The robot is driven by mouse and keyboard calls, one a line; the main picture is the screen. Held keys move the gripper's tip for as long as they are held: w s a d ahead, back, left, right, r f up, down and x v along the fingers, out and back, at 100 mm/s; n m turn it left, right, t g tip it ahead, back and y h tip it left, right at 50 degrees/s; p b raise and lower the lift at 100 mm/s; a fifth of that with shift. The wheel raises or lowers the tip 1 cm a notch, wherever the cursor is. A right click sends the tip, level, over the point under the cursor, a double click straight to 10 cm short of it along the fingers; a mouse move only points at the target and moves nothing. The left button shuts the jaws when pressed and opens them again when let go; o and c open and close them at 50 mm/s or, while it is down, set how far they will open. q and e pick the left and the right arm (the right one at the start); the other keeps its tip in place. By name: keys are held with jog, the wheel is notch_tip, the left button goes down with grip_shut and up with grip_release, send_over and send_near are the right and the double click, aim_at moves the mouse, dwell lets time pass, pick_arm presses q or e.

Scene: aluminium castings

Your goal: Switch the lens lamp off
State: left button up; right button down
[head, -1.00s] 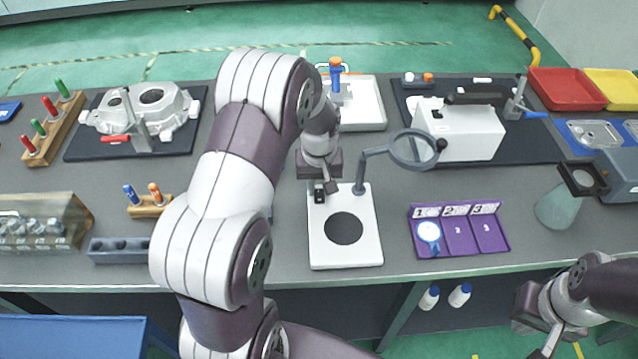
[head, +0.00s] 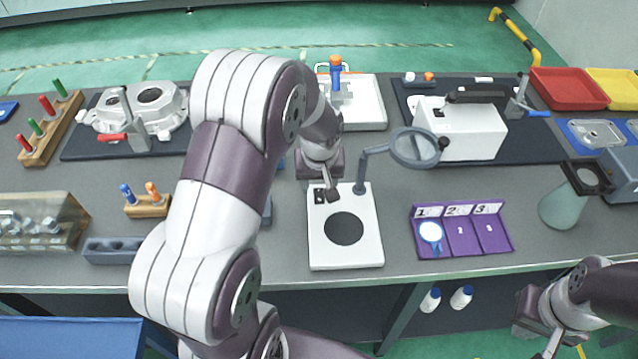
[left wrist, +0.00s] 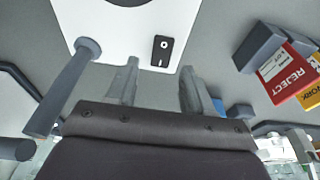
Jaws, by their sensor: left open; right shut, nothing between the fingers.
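The lens lamp has a white base plate (head: 366,254) with a black disc, a grey post and a round lens ring (head: 415,147) to the right of the post. A small black rocker switch (head: 319,196) sits at the base's back left corner. It also shows in the left wrist view (left wrist: 162,51), with a white mark on it. My left gripper (head: 326,192) is open and empty at that corner, left of the post, close to the switch. In the left wrist view its fingers (left wrist: 160,80) lie either side of the switch's line. My right gripper (head: 550,345) is shut and empty at the lower right, off the table.
The lamp's post (left wrist: 68,88) stands close to my left fingers. A purple numbered tray (head: 470,252) lies right of the base. A white box with a black handle (head: 460,130) stands behind the lens. Boxes marked REJECT (left wrist: 288,75) and WORK show at the wrist view's right.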

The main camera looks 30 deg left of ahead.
aim_at(321, 203)
pick_arm(q)
jog(key=v, duration=1.1)
jog(key=shift+f, duration=0.1)
jog(key=s+d+f+m+p, duration=0.1)
jog(key=s+d+f+m, duration=0.1)
jog(key=s, duration=0.4)
jog(key=s+d+f+m+h+p, duration=0.1)
jog(key=s+d+f+m, duration=0.1)
jog(key=s+d+m, duration=0.2)
jog(key=shift+s+d+m+g, duration=0.3)
jog(key=shift+s+d, duration=0.2)
jog(key=shift+s, duration=0.4)
jog(key=shift+f, duration=0.15)
